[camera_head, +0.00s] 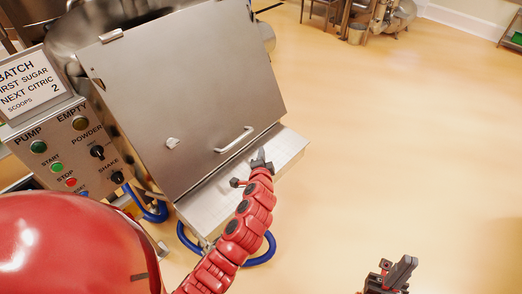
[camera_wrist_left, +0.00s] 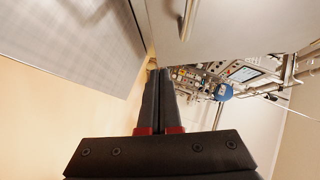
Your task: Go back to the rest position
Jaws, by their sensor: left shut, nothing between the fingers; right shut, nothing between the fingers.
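My left gripper (camera_head: 260,160) is at the end of the red arm, over the steel ledge at the hopper's front and just right of the lid handle. In the left wrist view its two dark fingers (camera_wrist_left: 158,88) are together with nothing between them. My right gripper (camera_head: 398,272) is low at the right, over bare floor, shut and empty, partly cut off by the lower edge. The steel hopper lid (camera_head: 180,95) is a large flat panel with a bar handle (camera_head: 235,140). The handle also shows in the left wrist view (camera_wrist_left: 187,18), apart from the fingers.
A control panel (camera_head: 75,150) with buttons and knobs and a batch sign (camera_head: 28,88) stand left of the lid. Blue hoses (camera_head: 262,252) run below the ledge (camera_head: 285,152). Open floor (camera_head: 400,140) fills the right side. Metal equipment (camera_head: 375,18) stands far back.

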